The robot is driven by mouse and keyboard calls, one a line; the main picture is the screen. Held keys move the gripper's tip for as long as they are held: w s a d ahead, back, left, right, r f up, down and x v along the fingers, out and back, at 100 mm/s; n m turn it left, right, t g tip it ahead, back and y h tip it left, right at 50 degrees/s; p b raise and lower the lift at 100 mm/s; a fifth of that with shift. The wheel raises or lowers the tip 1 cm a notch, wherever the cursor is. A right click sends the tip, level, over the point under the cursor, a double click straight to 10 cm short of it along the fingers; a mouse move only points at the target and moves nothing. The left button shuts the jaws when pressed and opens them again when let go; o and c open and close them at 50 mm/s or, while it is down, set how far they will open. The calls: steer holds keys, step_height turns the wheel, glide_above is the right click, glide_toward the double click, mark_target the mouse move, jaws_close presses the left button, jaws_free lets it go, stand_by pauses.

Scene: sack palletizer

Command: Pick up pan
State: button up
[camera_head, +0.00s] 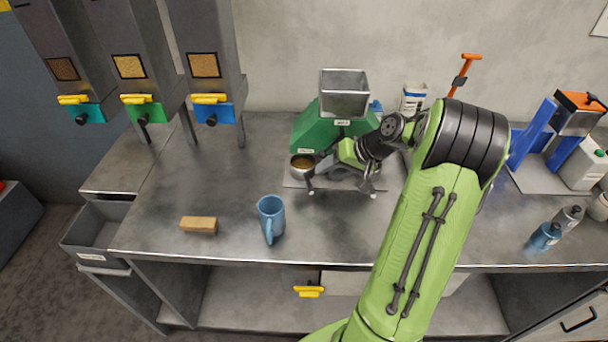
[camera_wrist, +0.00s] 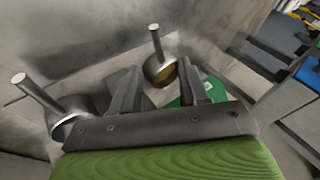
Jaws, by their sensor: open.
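A small round metal pan (camera_head: 303,163) with brown contents sits on the bench at the left front of the green machine. In the wrist view the pan (camera_wrist: 160,70) shows its brown contents and a straight metal handle. It appears just beyond my gripper (camera_wrist: 160,88), between the finger directions. My gripper (camera_head: 342,191) is open and low over the bench, to the right of the pan, with one finger close to it. A second metal vessel with a handle (camera_wrist: 62,118) shows left of the fingers in the wrist view. I cannot tell whether the pan touches a finger.
The green machine with its grey hopper (camera_head: 345,92) stands close behind my gripper. A blue mug (camera_head: 271,218) and a tan block (camera_head: 199,225) stand at the front left. Dispensers (camera_head: 207,75) hang at the left. Bottles (camera_head: 545,236) stand at the right. The left middle bench is clear.

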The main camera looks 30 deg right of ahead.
mark_target(306, 176)
steer(key=b+x, duration=0.1)
steer(key=x, duration=0.3)
steer(key=b+x, duration=0.1)
steer(key=x, duration=0.3)
steer(key=shift+a+f, duration=0.1)
steer(key=shift+f, duration=0.4)
steer(key=shift+r, duration=0.1)
jaws_close()
